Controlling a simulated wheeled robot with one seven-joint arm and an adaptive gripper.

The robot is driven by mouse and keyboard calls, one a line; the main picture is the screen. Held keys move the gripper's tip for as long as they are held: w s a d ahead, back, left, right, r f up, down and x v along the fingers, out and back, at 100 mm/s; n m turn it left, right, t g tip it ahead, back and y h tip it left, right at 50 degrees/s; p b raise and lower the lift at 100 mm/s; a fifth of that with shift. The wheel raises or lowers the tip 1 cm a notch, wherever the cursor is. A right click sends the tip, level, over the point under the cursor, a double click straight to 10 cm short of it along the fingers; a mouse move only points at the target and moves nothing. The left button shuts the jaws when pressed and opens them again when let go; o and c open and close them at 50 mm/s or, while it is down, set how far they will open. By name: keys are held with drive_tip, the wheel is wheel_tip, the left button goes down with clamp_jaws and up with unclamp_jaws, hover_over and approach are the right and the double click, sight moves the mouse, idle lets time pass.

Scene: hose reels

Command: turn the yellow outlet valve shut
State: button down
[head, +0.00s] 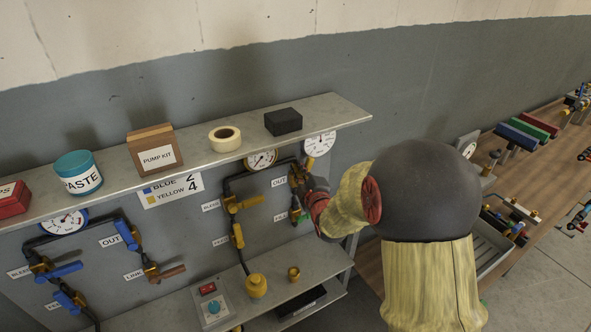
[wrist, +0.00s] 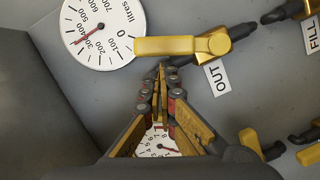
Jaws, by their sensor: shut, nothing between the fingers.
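The yellow outlet valve shows in the wrist view as a yellow lever (wrist: 175,46) on a dark pipe, beside the OUT label (wrist: 217,77). The lever points left from its pivot. My gripper (wrist: 161,68) is shut and empty, its fingertips just below the lever in that picture; I cannot tell whether they touch it. In the head view my gripper (head: 300,180) is at the right end of the yellow-marked panel, by the OUT label (head: 278,182). My arm and gripper hide most of the valve there.
A shelf (head: 205,150) above the panel holds a paste tub (head: 78,174), a pump kit box (head: 154,149), tape (head: 224,138) and a black block (head: 283,122). Blue valves (head: 127,235) are on the left. A litres gauge (wrist: 98,30) is near the lever.

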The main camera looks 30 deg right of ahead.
drive_tip(key=shift+d, duration=0.1)
idle(0.3)
drive_tip(key=shift+d+m, duration=0.2)
drive_tip(key=shift+m, duration=0.1)
